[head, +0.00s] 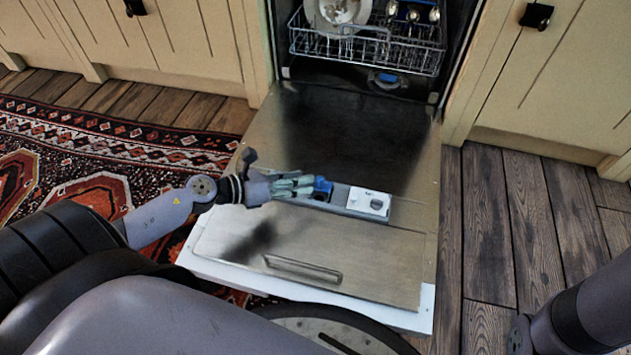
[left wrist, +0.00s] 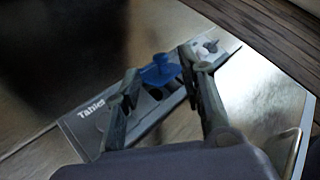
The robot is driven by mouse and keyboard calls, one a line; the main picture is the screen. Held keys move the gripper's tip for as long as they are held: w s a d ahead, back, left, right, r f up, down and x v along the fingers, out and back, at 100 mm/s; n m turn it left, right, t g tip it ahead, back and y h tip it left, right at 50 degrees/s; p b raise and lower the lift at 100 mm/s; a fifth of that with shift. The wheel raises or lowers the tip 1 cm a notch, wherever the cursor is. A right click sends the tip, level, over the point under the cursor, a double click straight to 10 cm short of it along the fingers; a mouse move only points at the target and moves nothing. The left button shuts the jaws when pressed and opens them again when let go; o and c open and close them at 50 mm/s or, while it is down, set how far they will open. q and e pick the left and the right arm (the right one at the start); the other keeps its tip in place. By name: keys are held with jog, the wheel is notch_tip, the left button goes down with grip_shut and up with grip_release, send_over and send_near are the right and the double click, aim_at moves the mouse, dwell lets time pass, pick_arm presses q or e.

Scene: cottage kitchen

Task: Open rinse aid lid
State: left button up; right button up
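The rinse aid lid, a small blue cap or flap (head: 322,185), sits on the dispenser (head: 345,197) in the dishwasher's lowered door. In the left wrist view the blue lid (left wrist: 161,70) appears raised and tilted beside dark openings. My left gripper (head: 308,183) reaches in from the left, low over the dispenser. In the left wrist view its two fingers (left wrist: 158,64) are spread, with the blue lid showing between their tips. I cannot tell whether a finger touches it. My right arm shows at the lower right, but its gripper is out of view.
A white panel with a grey knob (head: 368,202) is at the dispenser's right end. The lowered door (head: 400,160) has a bar handle (head: 302,268) near its front. A loaded rack (head: 365,50) is in the dishwasher. A patterned rug (head: 60,140) lies left; wooden floor is bare right.

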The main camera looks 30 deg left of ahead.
aim_at(315, 185)
pick_arm(q)
jog(key=shift+b+x, duration=0.5)
jog(key=shift+x, duration=2.2)
grip_shut()
